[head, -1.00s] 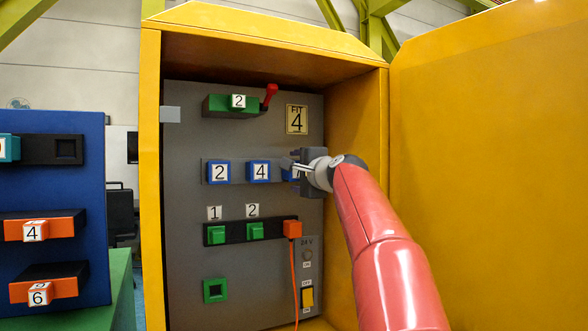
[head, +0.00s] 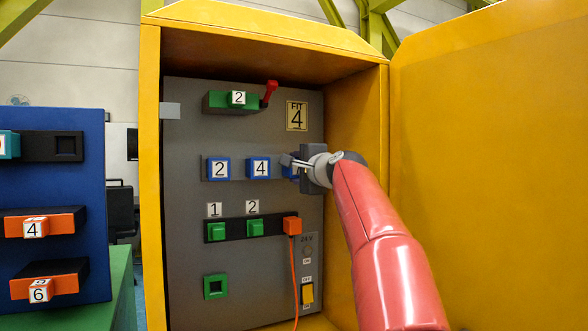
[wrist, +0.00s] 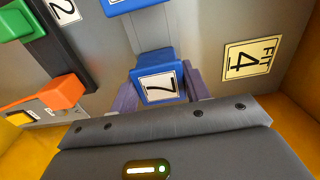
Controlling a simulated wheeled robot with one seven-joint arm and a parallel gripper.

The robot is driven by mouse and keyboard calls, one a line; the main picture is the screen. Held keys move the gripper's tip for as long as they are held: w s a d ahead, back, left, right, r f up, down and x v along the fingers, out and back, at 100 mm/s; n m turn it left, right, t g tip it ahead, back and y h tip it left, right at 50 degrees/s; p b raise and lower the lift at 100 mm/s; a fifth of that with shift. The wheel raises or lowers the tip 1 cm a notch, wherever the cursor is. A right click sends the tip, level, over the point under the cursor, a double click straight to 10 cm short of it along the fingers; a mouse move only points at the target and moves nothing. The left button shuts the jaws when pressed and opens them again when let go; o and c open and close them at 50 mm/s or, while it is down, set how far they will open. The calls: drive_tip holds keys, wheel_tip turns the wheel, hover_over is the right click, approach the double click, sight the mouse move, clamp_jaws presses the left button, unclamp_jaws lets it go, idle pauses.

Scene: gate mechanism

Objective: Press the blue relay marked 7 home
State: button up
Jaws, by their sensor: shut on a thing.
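The blue relay marked 7 (wrist: 158,75) shows in the wrist view between the two fingers of my gripper (wrist: 160,90), which is shut on it. Its white label faces me, and its back end is at the grey panel. I cannot tell how deep it sits. In the head view my gripper (head: 290,163) is at the right end of the middle row, and only a sliver of blue shows there, with the 7 hidden.
Blue relays marked 2 (head: 218,169) and 4 (head: 258,167) sit left of my gripper. A FIT 4 plate (head: 297,116) and red lever (head: 270,92) are above. An orange plug (head: 292,225) with a cord is below. The yellow cabinet wall (head: 357,120) is close on the right.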

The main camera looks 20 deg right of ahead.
drive_tip(key=shift+w, duration=0.15)
drive_tip(key=o, duration=1.1)
drive_tip(key=s+b, duration=0.3)
drive_tip(key=s, duration=0.5)
drive_tip(key=s+a+f+n+g, duration=0.3)
drive_tip(key=s+a+f+n, duration=0.15)
drive_tip(key=a+f, duration=0.35)
drive_tip(key=s+a+f+n+g, duration=0.35)
drive_tip(key=s+a+f, duration=0.2)
drive_tip(key=f, duration=0.55)
drive_tip(key=s+a+f+n+g, duration=0.1)
drive_tip(key=s+f+n+g, duration=0.1)
drive_tip(key=s+f, duration=0.5)
drive_tip(key=s+a+f+n+g, duration=0.2)
drive_tip(key=s+f+n, duration=0.2)
drive_tip(key=s+f, duration=0.3)
drive_tip(key=s+a+f+n+g, duration=0.1)
drive_tip(key=s+f+n+g, duration=0.1)
drive_tip(key=s+f, duration=0.5)
drive_tip(key=shift+s+a+f+n+h, duration=0.2)
drive_tip(key=shift+f+n, duration=0.2)
drive_tip(key=shift+f, duration=0.95)
drive_tip(key=shift+s+a+f+n+h, duration=0.15)
drive_tip(key=shift+f+n, duration=0.25)
drive_tip(key=shift+f, duration=0.95)
